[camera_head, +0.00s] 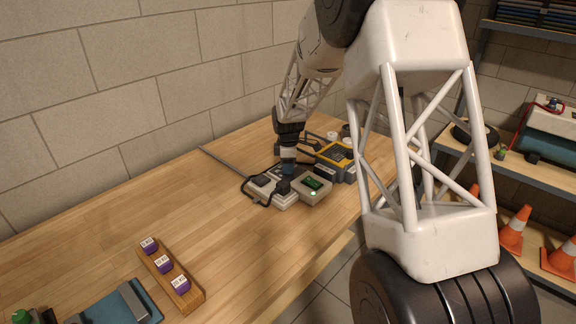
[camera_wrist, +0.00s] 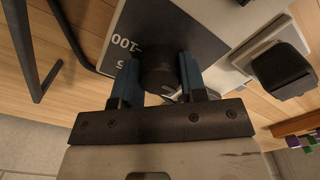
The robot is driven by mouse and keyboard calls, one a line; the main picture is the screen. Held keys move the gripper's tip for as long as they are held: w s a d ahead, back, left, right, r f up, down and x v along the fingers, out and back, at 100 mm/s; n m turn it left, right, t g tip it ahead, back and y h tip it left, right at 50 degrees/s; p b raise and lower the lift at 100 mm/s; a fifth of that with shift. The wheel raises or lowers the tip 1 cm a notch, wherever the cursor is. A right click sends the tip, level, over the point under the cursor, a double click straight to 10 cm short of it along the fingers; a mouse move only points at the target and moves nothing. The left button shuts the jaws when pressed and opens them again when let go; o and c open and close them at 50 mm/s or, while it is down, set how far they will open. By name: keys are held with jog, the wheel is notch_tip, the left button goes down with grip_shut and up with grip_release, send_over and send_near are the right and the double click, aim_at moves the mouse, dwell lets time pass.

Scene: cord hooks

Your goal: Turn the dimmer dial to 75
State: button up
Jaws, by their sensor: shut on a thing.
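The dimmer dial is a dark round knob (camera_wrist: 158,58) on a dark plate (camera_wrist: 205,42) with white markings. In the wrist view "100" shows left of the knob, and a partly covered mark ending in "5" sits by the left finger. My gripper (camera_wrist: 160,72) has its two blue fingers closed on opposite sides of the knob. In the head view my gripper (camera_head: 288,166) points down over the dimmer and hides the knob. The dial's pointer and exact setting cannot be read.
A pale block with a black plug (camera_wrist: 284,68) stands close beside the dial. A grey box with a green display (camera_head: 314,186) and a yellow device (camera_head: 337,156) are near my gripper. A wooden rack (camera_head: 187,294) with purple blocks lies at the front. The bench's left middle is clear.

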jog(key=shift+m, duration=0.3)
jog(key=m, duration=0.5)
jog(key=shift+r+m, duration=0.1)
jog(key=shift+m, duration=0.2)
jog(key=m, duration=1.3)
jog(key=shift+m, duration=0.3)
jog(key=m, duration=0.6)
jog(key=shift+m, duration=0.3)
jog(key=o, duration=0.9)
